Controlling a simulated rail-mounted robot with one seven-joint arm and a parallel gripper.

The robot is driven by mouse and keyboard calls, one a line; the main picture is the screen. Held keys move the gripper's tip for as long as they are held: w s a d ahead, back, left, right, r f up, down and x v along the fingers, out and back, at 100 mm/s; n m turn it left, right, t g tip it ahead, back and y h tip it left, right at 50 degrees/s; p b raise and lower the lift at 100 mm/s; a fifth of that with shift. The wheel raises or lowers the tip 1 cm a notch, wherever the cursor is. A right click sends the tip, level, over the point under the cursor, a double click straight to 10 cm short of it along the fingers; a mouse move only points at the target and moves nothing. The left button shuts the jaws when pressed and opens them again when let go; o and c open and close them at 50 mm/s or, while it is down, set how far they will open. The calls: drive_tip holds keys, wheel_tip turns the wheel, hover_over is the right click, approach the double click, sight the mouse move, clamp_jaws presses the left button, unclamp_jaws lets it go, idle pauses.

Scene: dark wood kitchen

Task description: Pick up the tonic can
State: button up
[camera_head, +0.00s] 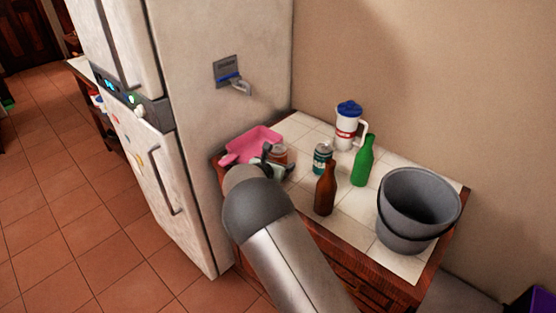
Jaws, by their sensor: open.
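A small teal can with a pale band (322,158) stands upright on the white-tiled counter; its label is too small to read, but it is the most can-like thing here. A short orange-red container (279,153) stands to its left, partly hidden by my gripper (277,160). My gripper is open at the end of my grey arm, low over the left part of the counter. It is left of the teal can and apart from it. Whether the orange-red container lies between the fingers or behind them, I cannot tell.
A brown bottle (325,189) and a green bottle (362,161) stand close to the teal can. A white jug with a blue lid (348,125) is behind it. A pink tray (252,143) lies at the left, near the fridge (222,130).

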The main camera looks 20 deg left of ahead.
drive_tip(key=c, duration=1.1)
drive_tip(key=shift+r, duration=0.15)
